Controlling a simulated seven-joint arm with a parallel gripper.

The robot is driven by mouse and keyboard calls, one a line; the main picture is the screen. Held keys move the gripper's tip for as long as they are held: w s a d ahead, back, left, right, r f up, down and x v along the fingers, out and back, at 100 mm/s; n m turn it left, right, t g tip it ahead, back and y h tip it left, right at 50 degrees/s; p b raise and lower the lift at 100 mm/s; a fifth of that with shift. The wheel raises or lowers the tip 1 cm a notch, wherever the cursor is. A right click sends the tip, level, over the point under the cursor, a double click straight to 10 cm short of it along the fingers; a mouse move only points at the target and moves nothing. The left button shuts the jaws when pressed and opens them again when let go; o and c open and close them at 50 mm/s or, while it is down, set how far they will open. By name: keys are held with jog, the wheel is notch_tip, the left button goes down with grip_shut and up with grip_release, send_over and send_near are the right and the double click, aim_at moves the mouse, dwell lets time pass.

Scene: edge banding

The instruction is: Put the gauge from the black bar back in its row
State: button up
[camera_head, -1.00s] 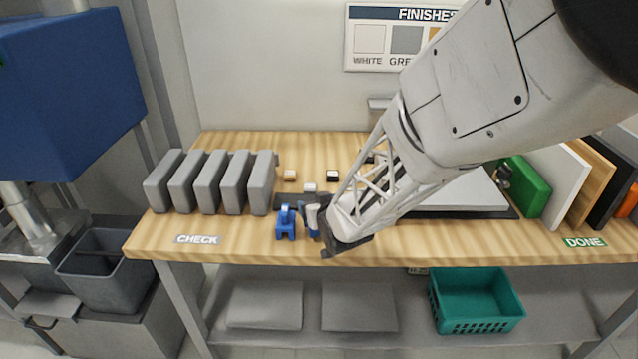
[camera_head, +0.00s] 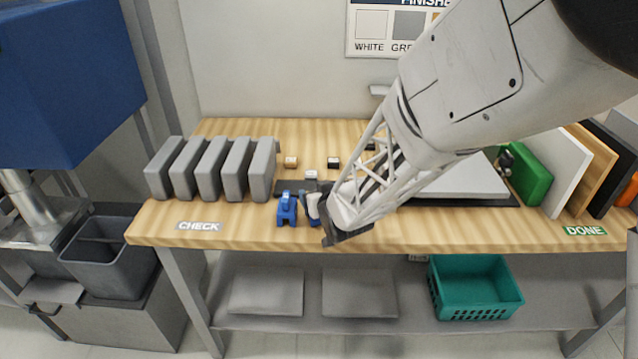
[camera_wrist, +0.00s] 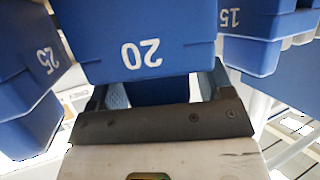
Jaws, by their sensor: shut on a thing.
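In the wrist view a blue gauge marked 20 (camera_wrist: 150,45) fills the middle, its number upside down. My gripper (camera_wrist: 155,90) is shut on blue material below that number, which looks like this gauge's grip. A blue gauge marked 25 (camera_wrist: 30,75) is on the left and one marked 15 (camera_wrist: 250,40) on the right, each close beside it. In the head view a blue gauge (camera_head: 287,209) stands on the bench just left of my gripper (camera_head: 319,216). My arm hides the rest of the row. A dark bar (camera_head: 289,187) lies behind the gauges, partly hidden.
Several grey panels (camera_head: 210,170) stand at the bench's left behind the CHECK label (camera_head: 199,226). Small blocks (camera_head: 291,162) lie behind. A pale board (camera_head: 460,180) lies on a black mat right of my arm. A green block (camera_head: 530,180) and upright boards (camera_head: 585,165) stand farther right.

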jog(key=shift+s+f, duration=0.15)
jog(key=shift+f, duration=0.8)
jog(key=o, duration=1)
jog(key=r, duration=0.9)
jog(key=shift+w+d+r, duration=0.1)
jog(key=shift+w+r, duration=0.1)
jog(key=shift+w, duration=0.1)
jog(key=shift+w+d+r+m+t+h, duration=0.2)
jog(key=shift+w+d+r+m+h, duration=0.5)
jog(key=shift+w+d, duration=2.65)
jog(key=shift+w+d+r+m+t+h, duration=0.2)
jog(key=shift+w+d+r+m+h, duration=0.45)
jog(key=shift+w+d, duration=2.7)
jog(key=shift+w+d+r+m+t+h, duration=0.3)
jog(key=shift+w+d+m+h, duration=0.6)
jog(key=shift+w+d, duration=2.45)
jog(key=shift+w+a+r, duration=0.1)
jog(key=shift+w+a, duration=0.45)
